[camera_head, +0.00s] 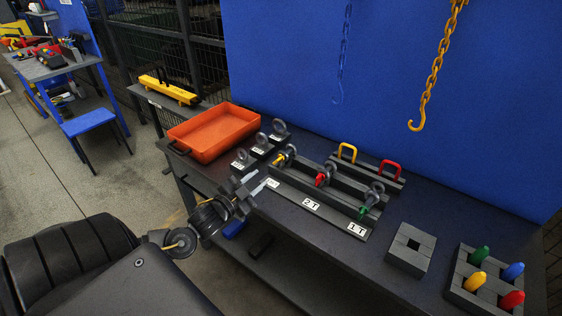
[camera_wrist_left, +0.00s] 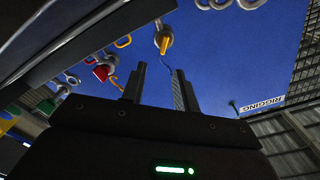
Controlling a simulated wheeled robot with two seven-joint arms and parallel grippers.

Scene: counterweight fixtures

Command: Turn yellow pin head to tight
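The yellow pin head (camera_head: 279,159) sits in a grey shackle (camera_head: 289,151) at the far-left slot of the dark fixture (camera_head: 330,218). In the wrist view the yellow pin (camera_wrist_left: 164,42) shows beyond and above the fingertips, apart from them. My left gripper (camera_head: 251,184) is just left of the fixture, short of the yellow pin; in the wrist view its two fingers (camera_wrist_left: 158,85) stand apart with nothing between them. Whether the pin is fully seated is too small to tell. My right gripper is not in view.
A red pin (camera_head: 321,179) and green pin (camera_head: 364,211) sit in the same fixture, right of the yellow one. Behind are yellow (camera_head: 347,147) and red (camera_head: 389,165) handles. An orange tray (camera_head: 211,147) stands left; a block of coloured pegs (camera_head: 461,289) stands right. A yellow chain hook (camera_head: 419,124) hangs above.

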